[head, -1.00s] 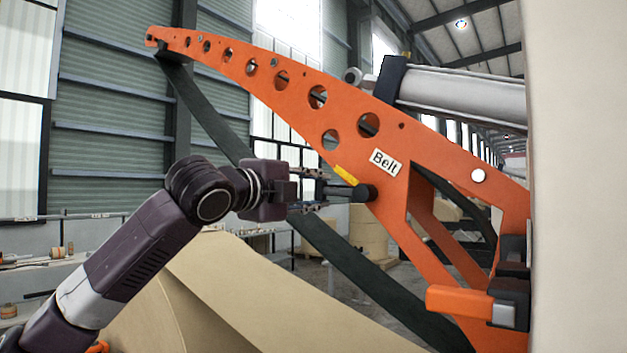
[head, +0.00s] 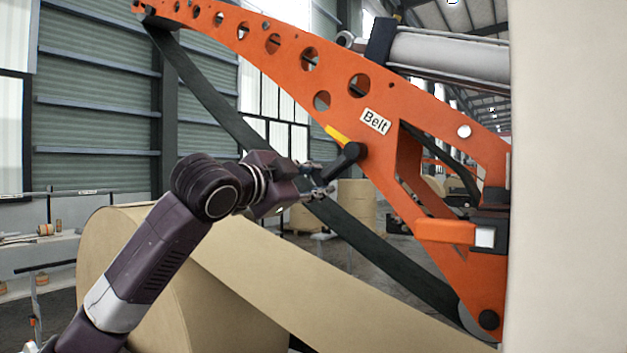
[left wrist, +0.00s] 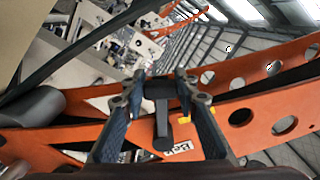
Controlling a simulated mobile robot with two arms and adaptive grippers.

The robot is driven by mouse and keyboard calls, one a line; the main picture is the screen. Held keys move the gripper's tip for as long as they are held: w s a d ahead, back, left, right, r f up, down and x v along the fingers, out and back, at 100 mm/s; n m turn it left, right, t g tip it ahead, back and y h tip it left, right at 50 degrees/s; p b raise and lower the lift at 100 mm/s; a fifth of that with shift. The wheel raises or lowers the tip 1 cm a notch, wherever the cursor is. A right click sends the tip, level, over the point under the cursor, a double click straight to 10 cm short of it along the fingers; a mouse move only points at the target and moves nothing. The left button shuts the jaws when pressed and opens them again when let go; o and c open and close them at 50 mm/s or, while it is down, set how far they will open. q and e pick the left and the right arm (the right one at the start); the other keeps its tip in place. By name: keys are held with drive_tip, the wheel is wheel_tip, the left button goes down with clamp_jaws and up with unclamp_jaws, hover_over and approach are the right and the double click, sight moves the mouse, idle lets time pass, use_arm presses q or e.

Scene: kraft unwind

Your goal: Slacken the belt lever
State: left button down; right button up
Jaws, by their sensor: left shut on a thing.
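The belt lever (head: 341,165) is a short black handle on a round black hub, mounted on the orange arm next to the white "Belt" label (head: 376,121). It points down and left from its hub, away from the yellow mark (head: 337,134) on the arm. My left gripper (head: 322,184) is shut on the lever's free end. In the left wrist view the lever (left wrist: 161,122) runs between the two fingers of my left gripper (left wrist: 160,84), its hub near the label. The fingers partly hide the handle's end. My right gripper is not in view.
The large orange arm (head: 290,50) with round holes slants across the view. A dark belt (head: 385,256) runs diagonally behind my left gripper. A big kraft paper roll (head: 130,262) lies below my arm. A pale upright surface (head: 568,180) fills the right side.

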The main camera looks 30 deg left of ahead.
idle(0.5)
use_arm(q)
drive_tip(key=c, duration=1.5)
unclamp_jaws()
drive_tip(key=shift+w+d+f, duration=0.1)
drive_tip(key=s+a, duration=0.1)
drive_tip(key=s, duration=1.1)
drive_tip(key=shift+a, duration=0.35)
